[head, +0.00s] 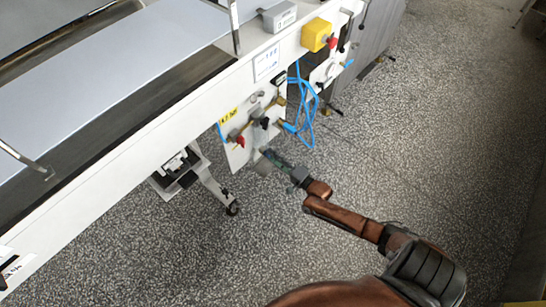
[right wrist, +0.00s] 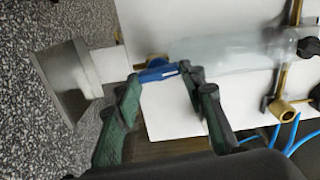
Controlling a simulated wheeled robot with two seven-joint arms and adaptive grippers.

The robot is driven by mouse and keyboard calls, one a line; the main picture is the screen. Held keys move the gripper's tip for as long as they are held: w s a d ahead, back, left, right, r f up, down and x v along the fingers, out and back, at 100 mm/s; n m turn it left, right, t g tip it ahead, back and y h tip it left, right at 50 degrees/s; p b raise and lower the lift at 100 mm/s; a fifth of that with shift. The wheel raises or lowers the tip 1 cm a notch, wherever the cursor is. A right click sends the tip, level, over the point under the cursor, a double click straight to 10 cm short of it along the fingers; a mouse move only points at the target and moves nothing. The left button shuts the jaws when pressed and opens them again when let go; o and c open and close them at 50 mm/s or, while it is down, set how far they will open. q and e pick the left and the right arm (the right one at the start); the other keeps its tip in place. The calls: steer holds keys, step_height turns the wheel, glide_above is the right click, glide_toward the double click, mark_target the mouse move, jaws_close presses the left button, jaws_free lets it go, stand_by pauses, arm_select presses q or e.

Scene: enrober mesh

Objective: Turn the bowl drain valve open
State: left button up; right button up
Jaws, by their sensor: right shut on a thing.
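The bowl drain valve shows in the right wrist view as a blue lever handle (right wrist: 160,72) with a brass body behind it, in front of a white panel. A wide grey metal outlet (right wrist: 68,85) is to its left. My right gripper (right wrist: 162,76) has its two green fingers on either side of the blue handle and is shut on it. In the head view my right gripper (head: 273,157) reaches the lower edge of the machine's side panel, and the handle is too small to make out there. My left gripper is not in view.
A translucent cylinder (right wrist: 232,50), brass fittings (right wrist: 281,110) and blue hoses (right wrist: 292,135) lie right of the handle. In the head view, blue hoses (head: 303,105), red-handled valves and a yellow box (head: 317,35) line the machine's side. The speckled floor (head: 430,120) to the right is clear.

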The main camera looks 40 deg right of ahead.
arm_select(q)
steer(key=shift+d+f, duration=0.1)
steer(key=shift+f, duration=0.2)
arm_select(e)
steer(key=shift+f+m, duration=0.1)
steer(key=shift+m, duration=0.5)
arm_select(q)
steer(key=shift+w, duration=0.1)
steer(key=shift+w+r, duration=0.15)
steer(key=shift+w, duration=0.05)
arm_select(e)
steer(key=o, duration=1.2)
steer(key=shift+c, duration=0.2)
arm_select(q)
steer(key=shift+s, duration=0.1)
arm_select(e)
steer(key=s, duration=1.2)
steer(key=shift+d, duration=0.4)
